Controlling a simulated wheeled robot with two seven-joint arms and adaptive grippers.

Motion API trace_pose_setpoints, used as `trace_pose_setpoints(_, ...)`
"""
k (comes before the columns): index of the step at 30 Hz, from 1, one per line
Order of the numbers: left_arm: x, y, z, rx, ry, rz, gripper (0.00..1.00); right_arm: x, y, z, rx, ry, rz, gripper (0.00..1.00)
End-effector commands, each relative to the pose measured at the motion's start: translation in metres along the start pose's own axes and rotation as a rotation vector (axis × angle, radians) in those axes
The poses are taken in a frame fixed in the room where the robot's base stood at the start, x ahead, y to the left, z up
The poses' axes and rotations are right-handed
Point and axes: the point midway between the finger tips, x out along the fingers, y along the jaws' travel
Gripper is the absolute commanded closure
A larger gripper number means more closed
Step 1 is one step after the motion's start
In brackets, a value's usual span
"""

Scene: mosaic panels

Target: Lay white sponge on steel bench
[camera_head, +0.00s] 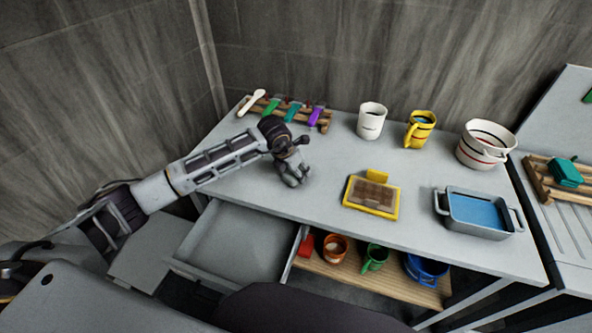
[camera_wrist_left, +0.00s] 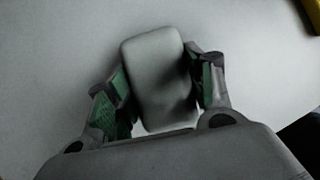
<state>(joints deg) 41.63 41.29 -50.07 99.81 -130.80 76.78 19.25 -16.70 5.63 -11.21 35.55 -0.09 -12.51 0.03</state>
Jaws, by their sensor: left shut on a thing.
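The white sponge (camera_wrist_left: 157,75) shows in the left wrist view as a pale rounded block between the fingers of my left gripper (camera_wrist_left: 160,95). The green finger pads press on its two sides. In the head view my left gripper (camera_head: 293,178) points down low over the left part of the steel bench (camera_head: 335,165), and the sponge is hidden there behind the gripper. I cannot tell whether the sponge touches the bench. My right gripper is not in view.
A yellow-framed panel (camera_head: 371,196) and a grey basin (camera_head: 478,213) lie to the right. A white cup (camera_head: 371,121), yellow mug (camera_head: 420,129) and striped bowl (camera_head: 486,144) stand behind. A wooden rack (camera_head: 290,117) holds coloured utensils. An open drawer (camera_head: 240,240) is below.

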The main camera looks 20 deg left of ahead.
Motion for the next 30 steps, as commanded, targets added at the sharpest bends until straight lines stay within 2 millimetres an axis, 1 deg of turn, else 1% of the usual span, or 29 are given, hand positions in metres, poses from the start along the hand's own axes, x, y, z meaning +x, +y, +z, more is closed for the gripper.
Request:
trace_pose_setpoints(14,0.0032,-0.0002,-0.0013,0.0,0.0,0.0,0.66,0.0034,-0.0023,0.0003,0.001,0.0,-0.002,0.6)
trace_pose_setpoints(15,0.0027,-0.0002,-0.0011,0.0,0.0,0.0,0.42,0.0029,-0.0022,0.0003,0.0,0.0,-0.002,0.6)
trace_pose_setpoints(19,0.0024,-0.0002,-0.001,0.0,0.0,0.0,0.26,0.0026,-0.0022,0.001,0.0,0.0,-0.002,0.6)
trace_pose_setpoints(30,0.0021,-0.0002,-0.0009,0.0,0.0,0.0,0.26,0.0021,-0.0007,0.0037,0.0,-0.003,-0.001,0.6)
